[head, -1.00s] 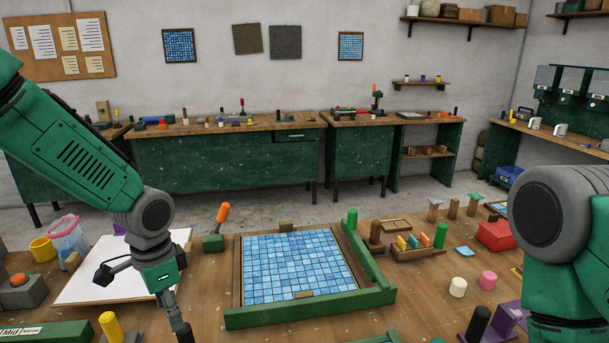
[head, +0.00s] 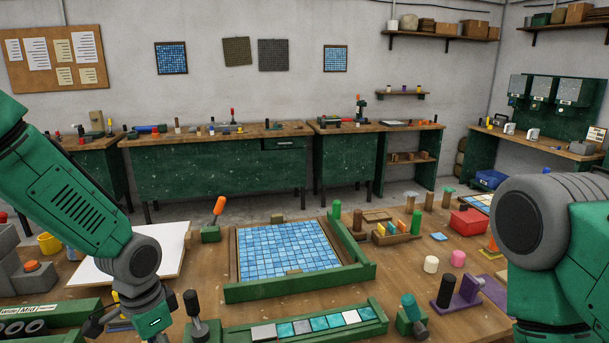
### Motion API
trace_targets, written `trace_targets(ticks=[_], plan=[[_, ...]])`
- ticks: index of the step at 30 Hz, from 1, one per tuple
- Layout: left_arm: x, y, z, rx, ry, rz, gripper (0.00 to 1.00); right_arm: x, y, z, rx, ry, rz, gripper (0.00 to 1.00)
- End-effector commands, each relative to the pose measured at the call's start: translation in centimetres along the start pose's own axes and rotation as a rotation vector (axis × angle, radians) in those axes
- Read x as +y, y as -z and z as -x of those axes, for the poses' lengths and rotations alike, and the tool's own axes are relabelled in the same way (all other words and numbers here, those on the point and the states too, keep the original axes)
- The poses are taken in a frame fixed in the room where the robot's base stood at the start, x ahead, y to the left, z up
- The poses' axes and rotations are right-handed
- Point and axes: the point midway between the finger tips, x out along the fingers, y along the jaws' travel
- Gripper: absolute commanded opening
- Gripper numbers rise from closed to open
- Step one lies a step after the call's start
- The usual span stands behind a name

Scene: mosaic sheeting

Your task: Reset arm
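My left arm (head: 70,195) comes in from the left. My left gripper (head: 125,333) hangs low at the bottom edge, its finger links spread apart. Its fingertips are cut off by the frame, and I see nothing held in it. My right arm (head: 545,235) is at the right edge, and its gripper is out of view. The blue mosaic sheet (head: 285,248) lies flat in the wood and green frame (head: 300,288), to the right of my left gripper and apart from it.
A black-handled tool (head: 195,310) stands close to the right of my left gripper. A green tray of tiles (head: 300,328), a teal-handled tool (head: 411,315) and a purple stand (head: 466,295) fill the front. A white board (head: 125,255) lies behind my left arm.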

Motion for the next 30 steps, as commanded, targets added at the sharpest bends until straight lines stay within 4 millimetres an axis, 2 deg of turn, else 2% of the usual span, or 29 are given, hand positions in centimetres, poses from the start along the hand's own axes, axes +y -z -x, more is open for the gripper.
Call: trace_targets(ticks=[1, 5, 7, 11, 14, 15, 19, 21, 24, 27, 30], plan=[[0.7, -0.5, -1.9, 0.000, -0.010, 0.014, 0.52, 0.0, 0.0, -0.8, 0.000, 0.000, 0.000, 0.40], [2.3, -1.7, -5.6, 0.014, -0.031, 0.066, 0.52, 0.0, -0.1, -2.2, 0.000, 0.000, 0.000, 0.40], [3.3, -2.5, -8.1, 0.021, -0.044, 0.099, 0.52, 0.0, -0.2, -3.1, 0.000, 0.000, 0.000, 0.40], [5.7, -4.8, -14.1, 0.030, -0.068, 0.194, 0.52, 0.0, -0.3, -5.4, 0.000, 0.000, 0.000, 0.40], [8.2, -7.8, -20.3, 0.032, -0.080, 0.303, 0.52, -0.1, -0.5, -8.1, 0.000, 0.000, 0.000, 0.40], [9.3, -9.4, -22.8, 0.032, -0.077, 0.356, 0.52, -0.1, -0.5, -9.3, 0.000, 0.000, 0.000, 0.40], [12.2, -14.9, -29.3, 0.031, -0.038, 0.517, 0.52, -0.1, -0.7, -12.9, -0.001, 0.000, 0.000, 0.40], [13.2, -17.5, -31.4, 0.031, -0.004, 0.585, 0.52, -0.1, -0.8, -14.4, -0.001, 0.000, 0.000, 0.40], [14.0, -20.2, -33.0, 0.035, 0.040, 0.650, 0.52, -0.1, -0.9, -15.7, -0.001, 0.000, 0.000, 0.40], [14.3, -21.5, -33.5, 0.039, 0.068, 0.682, 0.52, -0.1, -0.9, -16.1, -0.001, 0.000, 0.000, 0.40], [14.3, -21.9, -33.5, 0.043, 0.077, 0.693, 0.52, -0.1, -0.9, -16.1, 0.000, 0.000, 0.000, 0.40]])
